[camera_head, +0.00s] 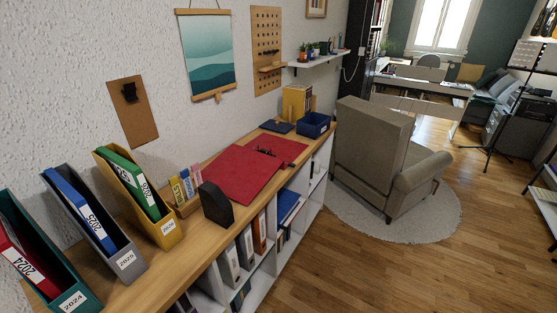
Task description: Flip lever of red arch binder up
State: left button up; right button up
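The red arch binder (240,174) lies open and flat on the wooden top of a low shelf unit, in the middle of the head view. Its dark arch mechanism (266,152) shows on the right part of the binder. It is too small to tell how the lever stands. Neither of my grippers shows in this view, and nothing touches the binder's visible surfaces.
A dark bookend (215,204) stands just left of the binder. Magazine files, a yellow one (168,232) nearest, stand further left. A blue box (314,125) is beyond the binder. A beige armchair (368,150) stands right of the shelf; open floor (350,270) lies in front.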

aim_at(287, 150)
jog(key=i+l, duration=0.2)
jog(key=l, duration=0.15)
jog(key=i+l+u, duration=0.1)
jog(key=l, duration=0.25)
jog(key=i+l, duration=0.25)
jog(key=i+l+u, duration=0.1)
jog(key=l, duration=0.35)
jog(key=i, duration=0.1)
